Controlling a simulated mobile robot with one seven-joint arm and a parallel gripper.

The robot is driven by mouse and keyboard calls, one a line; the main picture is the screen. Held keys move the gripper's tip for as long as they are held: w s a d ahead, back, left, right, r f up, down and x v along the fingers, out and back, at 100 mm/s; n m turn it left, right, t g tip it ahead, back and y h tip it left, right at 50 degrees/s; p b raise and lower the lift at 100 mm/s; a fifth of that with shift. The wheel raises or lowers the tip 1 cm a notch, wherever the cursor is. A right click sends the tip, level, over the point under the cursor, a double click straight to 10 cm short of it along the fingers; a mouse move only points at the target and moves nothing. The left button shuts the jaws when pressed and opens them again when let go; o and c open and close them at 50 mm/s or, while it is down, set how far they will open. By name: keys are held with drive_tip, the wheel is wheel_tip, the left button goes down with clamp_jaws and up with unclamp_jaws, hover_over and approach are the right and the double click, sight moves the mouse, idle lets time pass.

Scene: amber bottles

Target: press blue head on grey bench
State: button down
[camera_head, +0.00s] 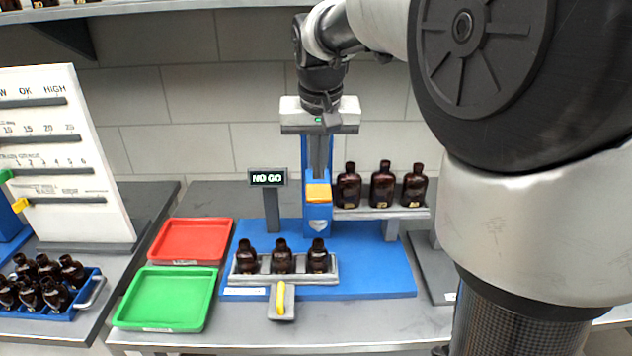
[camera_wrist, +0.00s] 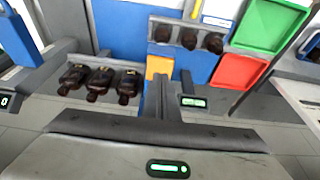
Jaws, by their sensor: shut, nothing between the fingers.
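The blue head (camera_head: 318,212) is on the press on the grey bench (camera_head: 195,341), with an orange pad (camera_head: 318,192) on top. The pad also shows in the wrist view (camera_wrist: 159,67). My gripper (camera_head: 319,175) is shut and empty, pointing down with its fingertips at or just above the pad; I cannot tell whether they touch. In the wrist view my shut fingers (camera_wrist: 163,84) end beside the pad. Three amber bottles (camera_head: 281,259) stand upright in a grey holder (camera_head: 285,280) on the blue base (camera_head: 375,282), below the head. A sign (camera_head: 267,178) reads NO GO.
Three more bottles (camera_head: 382,186) stand on a raised shelf (camera_head: 385,213) close right of the head. A red tray (camera_head: 190,240) and a green tray (camera_head: 166,298) lie left. A yellow handle (camera_head: 280,298) sits in front. A blue crate (camera_head: 72,317) holds several bottles.

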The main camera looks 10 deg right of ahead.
drive_tip(key=shift+v, duration=1.8)
drive_tip(key=s+f+n+t, duration=0.1)
drive_tip(key=s+f, duration=0.1)
drive_tip(key=s, duration=0.9)
drive_tip(key=s+f+n+t, duration=0.1)
drive_tip(key=s+f, duration=0.2)
drive_tip(key=s, duration=0.9)
drive_tip(key=shift+y+p, duration=0.3)
drive_tip(key=shift+p, duration=0.15)
